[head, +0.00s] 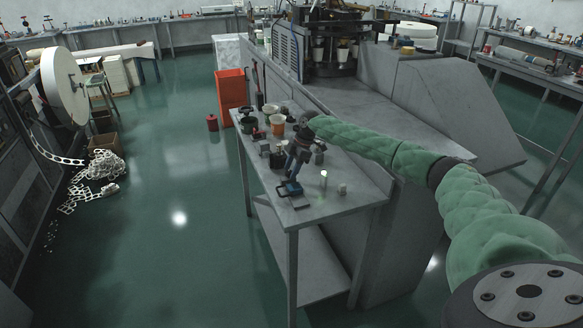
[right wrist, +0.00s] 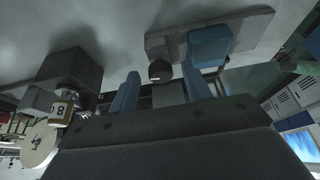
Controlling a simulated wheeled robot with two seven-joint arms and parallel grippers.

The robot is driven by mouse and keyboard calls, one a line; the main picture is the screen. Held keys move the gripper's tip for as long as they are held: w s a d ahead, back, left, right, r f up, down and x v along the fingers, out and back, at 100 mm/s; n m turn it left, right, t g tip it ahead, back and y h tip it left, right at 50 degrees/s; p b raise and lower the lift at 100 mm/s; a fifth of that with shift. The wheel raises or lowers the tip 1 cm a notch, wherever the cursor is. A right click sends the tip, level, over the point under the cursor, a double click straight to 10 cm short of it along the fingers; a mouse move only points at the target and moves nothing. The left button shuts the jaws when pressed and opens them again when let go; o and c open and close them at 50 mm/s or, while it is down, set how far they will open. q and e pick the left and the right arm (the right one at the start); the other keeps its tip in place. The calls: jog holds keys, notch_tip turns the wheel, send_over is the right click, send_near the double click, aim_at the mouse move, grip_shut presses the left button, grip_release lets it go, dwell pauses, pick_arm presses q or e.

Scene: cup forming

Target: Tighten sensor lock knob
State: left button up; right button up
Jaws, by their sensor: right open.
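A dark round knob (right wrist: 160,70), which looks like the sensor lock knob, stands beside a blue block (right wrist: 208,46) on a flat grey plate (right wrist: 258,25) in the right wrist view. The blue block also shows in the head view (head: 291,187), on the front part of the small metal table. My right gripper (head: 291,167) points down just above and behind it. Its two blue fingers (right wrist: 160,82) are apart, and the knob appears between their tips with no visible grip on it. I cannot make out the knob in the head view. My left gripper is out of sight.
The metal table (head: 335,208) holds an orange-brown cup (head: 277,125), dark containers and small metal parts behind my gripper. A small upright cylinder (head: 324,180) and a pale block (head: 342,188) stand to the right. A large grey machine (head: 430,95) borders the table's right side.

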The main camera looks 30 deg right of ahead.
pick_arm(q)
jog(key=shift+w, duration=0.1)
pick_arm(e)
jog(key=c, duration=1)
